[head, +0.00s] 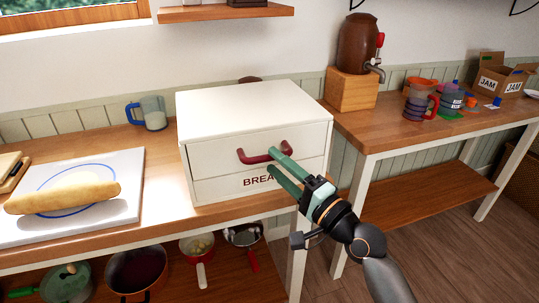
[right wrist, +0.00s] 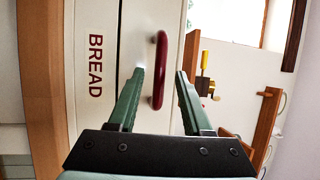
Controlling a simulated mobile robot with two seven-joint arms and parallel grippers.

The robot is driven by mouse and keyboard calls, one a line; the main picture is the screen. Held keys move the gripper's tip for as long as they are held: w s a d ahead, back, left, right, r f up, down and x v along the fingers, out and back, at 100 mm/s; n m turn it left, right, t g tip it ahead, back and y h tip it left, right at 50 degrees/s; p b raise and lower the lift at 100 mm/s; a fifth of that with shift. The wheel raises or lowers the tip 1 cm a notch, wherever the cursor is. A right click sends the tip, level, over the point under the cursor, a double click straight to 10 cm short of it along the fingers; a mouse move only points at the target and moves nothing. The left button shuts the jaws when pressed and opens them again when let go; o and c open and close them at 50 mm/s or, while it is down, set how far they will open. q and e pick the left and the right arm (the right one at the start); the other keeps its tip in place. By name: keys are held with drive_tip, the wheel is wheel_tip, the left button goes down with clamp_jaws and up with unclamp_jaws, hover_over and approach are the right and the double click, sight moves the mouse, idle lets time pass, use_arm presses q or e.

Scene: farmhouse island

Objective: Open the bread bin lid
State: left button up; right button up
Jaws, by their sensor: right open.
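The bread bin (head: 212,182) is a cream box with the word BREAD on its lower front, standing on the wooden counter. Its lid (head: 222,155) is the upper front panel and looks closed. A dark red handle (head: 254,157) is fixed to the lid; it also shows in the right wrist view (right wrist: 160,70). My right gripper (head: 276,160) is open, with green fingers pointing at the lid at the handle's right end. In the right wrist view the handle appears between the two fingertips (right wrist: 160,78), one on each side; I cannot tell if they touch it. My left gripper is not in view.
A loaf (head: 64,197) lies on a white board (head: 125,205) to the left. A blue-handled mug (head: 153,113) stands behind it. Pots (head: 137,272) sit on the shelf below. A brown dispenser (head: 357,45) and stacked cups stand on the right counter. A wall shelf (head: 225,12) hangs above.

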sight(272, 160)
drive_tip(key=shift+x, duration=1.5)
clamp_jaws()
idle(0.4)
